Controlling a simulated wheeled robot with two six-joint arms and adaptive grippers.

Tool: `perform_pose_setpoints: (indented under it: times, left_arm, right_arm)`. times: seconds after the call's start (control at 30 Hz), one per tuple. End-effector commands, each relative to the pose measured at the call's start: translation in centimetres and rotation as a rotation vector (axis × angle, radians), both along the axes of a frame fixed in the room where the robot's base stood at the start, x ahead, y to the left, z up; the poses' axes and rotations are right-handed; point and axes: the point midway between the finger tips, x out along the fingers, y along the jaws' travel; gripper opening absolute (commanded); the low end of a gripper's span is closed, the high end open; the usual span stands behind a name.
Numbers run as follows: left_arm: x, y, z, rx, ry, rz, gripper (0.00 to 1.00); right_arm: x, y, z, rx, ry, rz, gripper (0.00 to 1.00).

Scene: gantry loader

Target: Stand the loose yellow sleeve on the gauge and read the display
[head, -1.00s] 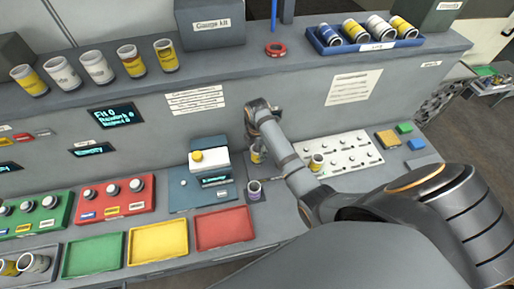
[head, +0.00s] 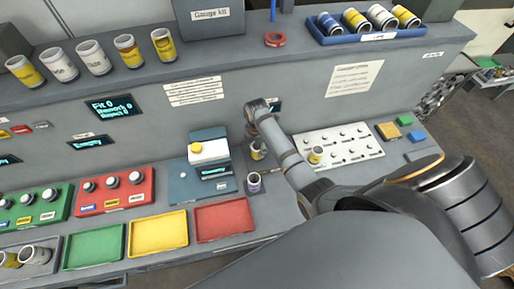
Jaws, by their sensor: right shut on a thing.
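My right gripper (head: 256,138) points down, small and partly hidden by its own wrist. It is shut on a yellow-and-white sleeve (head: 258,152), held just right of the gauge. The gauge (head: 208,152) is a grey-white block with a yellow knob on a blue-grey base plate. The display (head: 215,173) on its front shows small cyan lettering that looks like "Empty". A white sleeve with a purple band (head: 254,184) stands upright just below the held sleeve. My left gripper is out of view.
Red (head: 224,221), yellow (head: 158,231) and green (head: 94,246) trays lie along the front. The shelf above carries several sleeves and a blue rack (head: 366,38). My right arm covers the bench's right front.

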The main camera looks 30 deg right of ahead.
Motion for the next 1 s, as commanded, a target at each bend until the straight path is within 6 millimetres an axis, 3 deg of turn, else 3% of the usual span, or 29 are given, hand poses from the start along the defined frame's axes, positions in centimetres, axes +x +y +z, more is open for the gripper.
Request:
perform_pose_setpoints:
  times: [0.4, 0.43, 0.6, 0.87, 1.0]
  left_arm:
    - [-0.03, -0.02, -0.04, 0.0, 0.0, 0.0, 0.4]
    - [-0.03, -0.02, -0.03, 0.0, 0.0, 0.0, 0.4]
    - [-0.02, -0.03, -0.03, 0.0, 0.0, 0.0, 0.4]
    - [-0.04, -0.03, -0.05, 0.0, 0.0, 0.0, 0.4]
    - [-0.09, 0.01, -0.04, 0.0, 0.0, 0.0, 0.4]
  right_arm:
    - [0.07, 0.01, -0.19, 0.0, -0.002, 0.0, 0.0]
    - [0.08, 0.01, -0.17, 0.0, -0.002, 0.0, 0.49]
    - [0.05, 0.01, -0.19, 0.0, -0.002, 0.0, 0.72]
    - [-0.03, 0.01, -0.28, 0.0, 0.001, 0.0, 0.72]
    - [0.09, 0.01, 0.69, 0.001, -0.003, 0.0, 0.72]
